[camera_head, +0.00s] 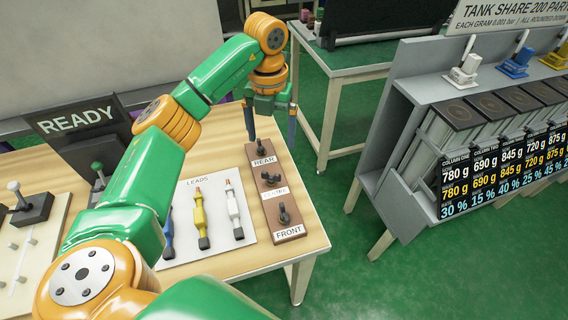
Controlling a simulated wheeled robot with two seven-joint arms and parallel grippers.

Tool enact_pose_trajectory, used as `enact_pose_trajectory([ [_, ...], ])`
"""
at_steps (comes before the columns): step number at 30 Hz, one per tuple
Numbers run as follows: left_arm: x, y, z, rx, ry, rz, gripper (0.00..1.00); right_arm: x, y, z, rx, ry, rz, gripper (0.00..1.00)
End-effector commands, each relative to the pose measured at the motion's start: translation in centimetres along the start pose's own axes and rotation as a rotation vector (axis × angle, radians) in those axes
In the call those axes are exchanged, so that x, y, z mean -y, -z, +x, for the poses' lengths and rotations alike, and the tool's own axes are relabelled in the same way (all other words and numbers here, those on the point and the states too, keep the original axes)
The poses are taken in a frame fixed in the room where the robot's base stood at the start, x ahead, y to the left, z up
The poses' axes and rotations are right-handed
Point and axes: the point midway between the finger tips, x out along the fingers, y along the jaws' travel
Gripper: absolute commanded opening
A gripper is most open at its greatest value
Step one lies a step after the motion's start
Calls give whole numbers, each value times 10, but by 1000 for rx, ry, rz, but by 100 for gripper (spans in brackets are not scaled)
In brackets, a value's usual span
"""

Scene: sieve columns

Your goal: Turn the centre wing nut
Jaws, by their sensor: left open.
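A brown block on the wooden table (235,268) carries three dark wing nuts in a row: the rear one (261,148), the centre one (270,179) and the front one (284,214). Labels on the block read REAR and FRONT; the middle label is too small to read clearly. My left gripper (271,140) points down at the rear end of the block, its two dark fingers wide apart and empty. In the picture the fingers flank the rear wing nut, and the centre wing nut is nearer the camera, apart from them. My right gripper is not in view.
A white LEADS board (206,238) with blue, yellow and white leads lies left of the block. A READY sign (78,118) and black levers stand further left. A grey rack of columns (410,205) stands right, across green floor.

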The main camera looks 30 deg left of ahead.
Motion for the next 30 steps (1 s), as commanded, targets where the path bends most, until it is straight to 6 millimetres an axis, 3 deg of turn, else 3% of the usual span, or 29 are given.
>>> enact_pose_trajectory([
  [1,0,0,19,0,0,1,95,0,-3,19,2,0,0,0],
  [8,0,0,52,0,1,1,95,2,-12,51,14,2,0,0],
  [13,0,0,66,-3,0,1,95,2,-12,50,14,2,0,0],
  [21,0,0,113,-2,0,1,95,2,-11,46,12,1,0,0],
  [30,1,0,121,0,2,2,95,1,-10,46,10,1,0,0],
])
